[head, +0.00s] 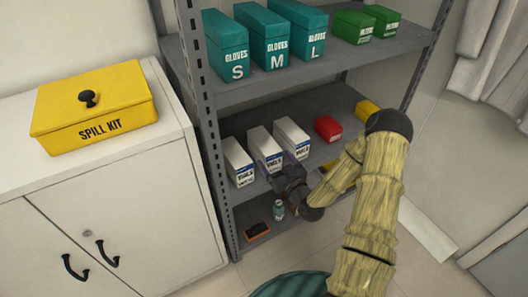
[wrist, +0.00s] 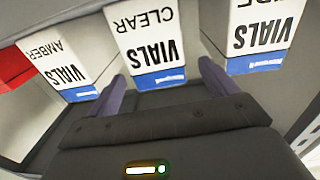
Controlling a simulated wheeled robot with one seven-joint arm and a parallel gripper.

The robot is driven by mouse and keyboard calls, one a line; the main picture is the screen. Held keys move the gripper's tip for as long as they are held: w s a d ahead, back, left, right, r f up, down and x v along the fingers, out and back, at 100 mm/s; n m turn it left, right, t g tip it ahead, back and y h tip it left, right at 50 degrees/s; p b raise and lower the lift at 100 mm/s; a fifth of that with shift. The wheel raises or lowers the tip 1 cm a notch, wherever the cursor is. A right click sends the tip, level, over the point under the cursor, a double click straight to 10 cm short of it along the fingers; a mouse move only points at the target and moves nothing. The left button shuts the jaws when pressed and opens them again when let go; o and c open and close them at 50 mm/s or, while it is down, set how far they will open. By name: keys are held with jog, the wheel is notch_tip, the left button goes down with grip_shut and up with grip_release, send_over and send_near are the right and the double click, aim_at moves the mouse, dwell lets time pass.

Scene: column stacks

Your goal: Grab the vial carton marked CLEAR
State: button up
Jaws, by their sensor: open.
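Three white vial cartons with blue bands stand in a row on the middle shelf. The wrist view shows their labels upside down. The carton marked CLEAR (wrist: 150,40) is the middle one; in the head view it is also the middle carton (head: 263,144). The AMBER carton (wrist: 55,62) is at left in the wrist view and at right in the head view (head: 291,137). A third carton (wrist: 262,38), its label partly cut off, is on the other side, also in the head view (head: 237,159). My gripper (wrist: 166,88) is open and empty, fingers just in front of CLEAR's front face.
A red box (head: 328,128) stands beyond the AMBER carton. Teal glove boxes (head: 265,37) and green boxes (head: 355,25) fill the shelf above. A small bottle (head: 279,210) and an orange-and-black item (head: 257,232) are below. A yellow spill kit (head: 93,105) sits on the left cabinet.

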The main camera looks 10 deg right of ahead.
aim_at(267, 146)
jog(key=shift+x, duration=0.9)
jog(key=x, duration=0.1)
jog(key=b+x, duration=0.1)
jog(key=x, duration=0.3)
jog(key=shift+w+r, duration=0.15)
jog(key=shift+r, duration=0.15)
jog(key=shift+d, duration=0.1)
jog(key=c, duration=1.4)
notch_tip(267, 146, up, 10)
jog(key=p, duration=0.2)
jog(key=shift+p, duration=0.4)
